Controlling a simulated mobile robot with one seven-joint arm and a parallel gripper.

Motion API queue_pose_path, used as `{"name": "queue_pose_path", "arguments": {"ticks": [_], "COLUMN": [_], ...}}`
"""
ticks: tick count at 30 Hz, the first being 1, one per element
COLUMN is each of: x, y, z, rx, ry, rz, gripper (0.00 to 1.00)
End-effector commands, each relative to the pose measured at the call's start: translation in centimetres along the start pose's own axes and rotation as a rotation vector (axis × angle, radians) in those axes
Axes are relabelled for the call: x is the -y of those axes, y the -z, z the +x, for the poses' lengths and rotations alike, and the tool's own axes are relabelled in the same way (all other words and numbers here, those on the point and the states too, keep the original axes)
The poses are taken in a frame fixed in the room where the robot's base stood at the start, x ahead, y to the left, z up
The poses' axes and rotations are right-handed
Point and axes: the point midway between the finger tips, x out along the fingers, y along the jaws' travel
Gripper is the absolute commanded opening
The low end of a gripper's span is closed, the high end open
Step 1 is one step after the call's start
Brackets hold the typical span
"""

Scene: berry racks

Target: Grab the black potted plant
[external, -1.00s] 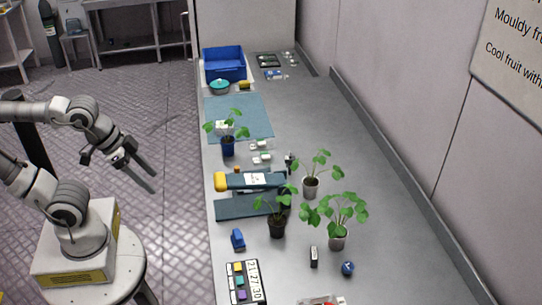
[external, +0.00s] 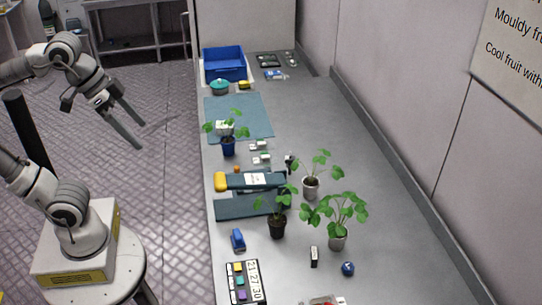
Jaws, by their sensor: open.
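The black potted plant (external: 277,228) stands upright on the grey bench in the external view, with green leaves above its dark pot. It is just in front of a dark teal flat item. My gripper (external: 142,136) is open and empty. It hangs over the floor to the left of the bench, well apart from the plant and higher up, with its fingers pointing down and to the right.
Two plants in pale pots (external: 311,188) (external: 338,241) stand right of the black pot. A blue-potted plant (external: 229,147) stands farther back. The bench's right side is mostly clear.

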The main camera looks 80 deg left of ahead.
Motion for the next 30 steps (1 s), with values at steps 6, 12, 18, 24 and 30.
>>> {"name": "queue_pose_path", "arguments": {"ticks": [6,12,18,24,30], "x": [0.0,1.3,2.4,1.3,-2.1], "y": [4.3,8.9,14.8,20.5,25.3], "z": [-7.6,-8.4,-5.8,-2.9,-0.2], "rx": [-0.003,0.067,0.199,0.374,0.594], "ry": [0.0,0.089,0.244,0.389,0.522], "rz": [0.0,0.252,0.69,1.109,1.493], "gripper": [1.0,1.0,1.0,1.0,1.0]}}
